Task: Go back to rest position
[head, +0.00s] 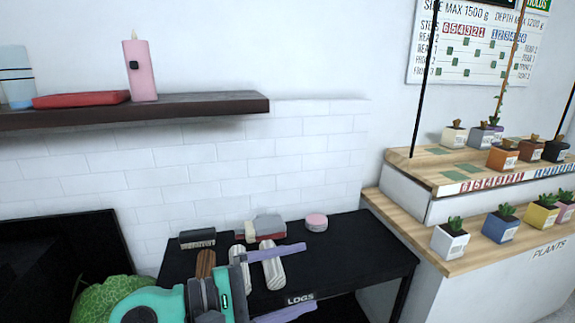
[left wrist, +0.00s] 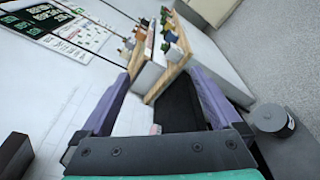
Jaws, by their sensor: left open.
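My left gripper (head: 292,283) reaches in from the lower left in the head view, over the black table. Its teal and dark body leads to two purple fingers, spread apart with nothing between them. In the left wrist view the same fingers (left wrist: 160,92) stand wide apart at the two sides. My right gripper is in neither view.
The black LOGS table (head: 362,247) holds a brush (head: 197,239), a pink round item (head: 316,222) and several log pieces. A dark wall shelf (head: 205,105) carries a pink lighter (head: 141,72). A stepped plant stand (head: 402,222) with potted plants is at right.

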